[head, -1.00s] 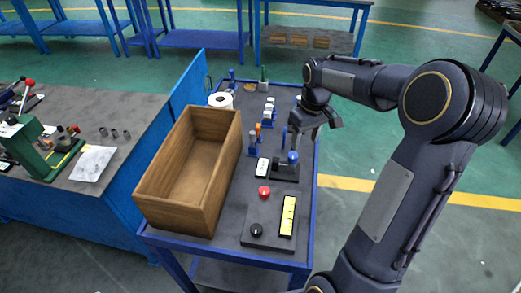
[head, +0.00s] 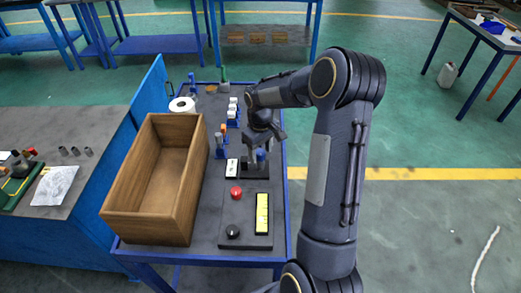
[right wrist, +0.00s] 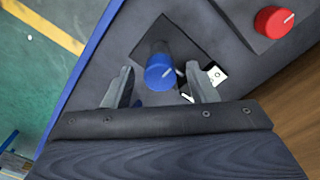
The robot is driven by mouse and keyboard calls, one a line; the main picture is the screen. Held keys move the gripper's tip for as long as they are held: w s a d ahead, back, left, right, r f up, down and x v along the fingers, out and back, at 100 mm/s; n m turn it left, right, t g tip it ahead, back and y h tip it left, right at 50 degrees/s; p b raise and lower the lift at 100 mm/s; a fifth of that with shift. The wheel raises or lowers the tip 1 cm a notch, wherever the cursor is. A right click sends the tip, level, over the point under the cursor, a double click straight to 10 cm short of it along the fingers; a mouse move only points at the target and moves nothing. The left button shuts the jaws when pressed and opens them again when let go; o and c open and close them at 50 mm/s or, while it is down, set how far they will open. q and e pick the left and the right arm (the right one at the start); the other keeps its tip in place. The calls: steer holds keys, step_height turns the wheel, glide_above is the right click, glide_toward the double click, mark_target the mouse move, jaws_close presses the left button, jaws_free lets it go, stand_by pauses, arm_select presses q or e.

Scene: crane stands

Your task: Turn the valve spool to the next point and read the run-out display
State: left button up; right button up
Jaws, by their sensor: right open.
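The blue cylindrical knob (head: 261,156), which I take for the valve spool, stands upright on a black base on the blue cart. My right gripper (right wrist: 161,76) is open, one finger on either side of the knob, with gaps showing. A small white device (head: 232,167), possibly the run-out display, lies left of the base; it also shows partly behind a finger in the right wrist view (right wrist: 217,74). Its reading is too small to make out. My left gripper is not in view.
A wooden box (head: 117,196) stands close on the left of the cart. In front lies a panel with a red knob (head: 236,192), a black knob (head: 232,231) and a yellow strip (head: 262,213). Small parts and a white roll (head: 182,105) stand behind.

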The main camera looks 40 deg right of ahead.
steer(key=c, duration=1)
